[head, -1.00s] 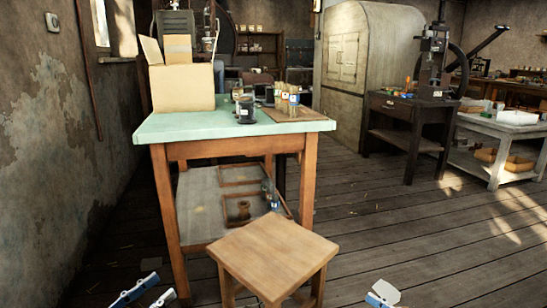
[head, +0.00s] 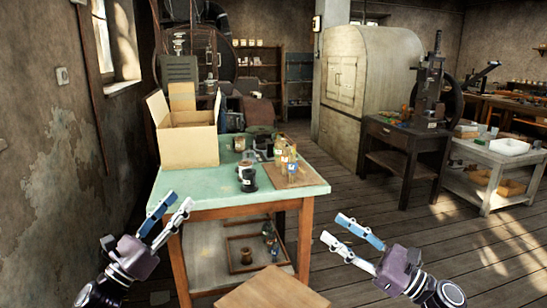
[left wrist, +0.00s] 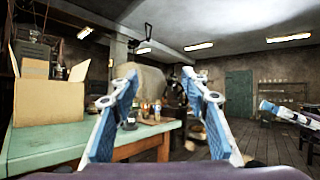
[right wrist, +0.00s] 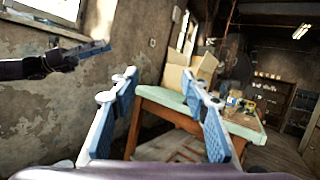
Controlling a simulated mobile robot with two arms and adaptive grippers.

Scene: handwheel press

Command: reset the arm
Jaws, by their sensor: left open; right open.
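My left gripper (head: 170,216) is open and empty, in front of the left front corner of the green-topped table. Its open fingers also show in the left wrist view (left wrist: 158,100). My right gripper (head: 345,232) is open and empty, to the right of the table over the floor. Its spread fingers also show in the right wrist view (right wrist: 165,105). A press with a large handwheel (head: 430,85) stands on a dark wooden bench at the back right, well away from both grippers. Which arm the task means, I cannot tell.
The green table (head: 200,196) holds an open cardboard box (head: 190,145), a dark jar (head: 247,178) and small bottles on a tray. A wooden stool (head: 270,292) stands in front. A white table (head: 500,157) stands at right. The plank floor (head: 440,235) between is clear.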

